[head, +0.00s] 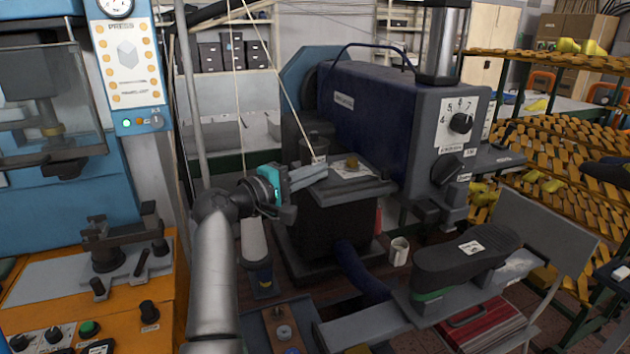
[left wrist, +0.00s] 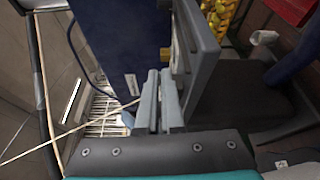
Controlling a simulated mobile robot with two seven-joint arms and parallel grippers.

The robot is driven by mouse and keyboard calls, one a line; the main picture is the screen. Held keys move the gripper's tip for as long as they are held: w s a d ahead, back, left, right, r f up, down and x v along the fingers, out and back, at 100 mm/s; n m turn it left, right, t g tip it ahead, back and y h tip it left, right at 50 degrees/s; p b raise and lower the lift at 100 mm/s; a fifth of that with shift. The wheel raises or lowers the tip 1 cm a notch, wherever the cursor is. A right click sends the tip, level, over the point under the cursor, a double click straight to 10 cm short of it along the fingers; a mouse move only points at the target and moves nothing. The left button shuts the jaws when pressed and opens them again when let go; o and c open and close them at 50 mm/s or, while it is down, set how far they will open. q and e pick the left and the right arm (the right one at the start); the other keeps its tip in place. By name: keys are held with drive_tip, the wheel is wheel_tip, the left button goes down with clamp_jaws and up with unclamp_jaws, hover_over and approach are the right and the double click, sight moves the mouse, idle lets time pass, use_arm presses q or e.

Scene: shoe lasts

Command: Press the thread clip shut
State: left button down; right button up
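My left gripper (head: 322,168) reaches in from the left in the head view, beside the top of a dark machine block. Its two grey fingers lie close together with nothing clearly seen between them; they also show in the left wrist view (left wrist: 159,80). A pale thread (head: 290,90) slants down from the top to a small pale piece (head: 319,159) just behind the fingertips. I cannot tell whether this piece is the thread clip or whether it is open. In the left wrist view the thread (left wrist: 75,125) runs toward the fingers. My right gripper is not in view.
The dark blue machine (head: 362,120) stands behind the gripper. A grey plate with a knob (head: 352,165) lies close to the fingertips. A black shoe last (head: 465,262) is at front right and a white cup (head: 398,251) stands nearby. An orange bench (head: 165,330) is at left.

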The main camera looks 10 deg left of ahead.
use_arm(q)
drive_tip(key=shift+f+m+b, duration=0.25)
drive_tip(key=shift+m+b, duration=0.25)
drive_tip(key=shift+b, duration=0.1)
drive_tip(key=c, duration=1.1)
unclamp_jaws()
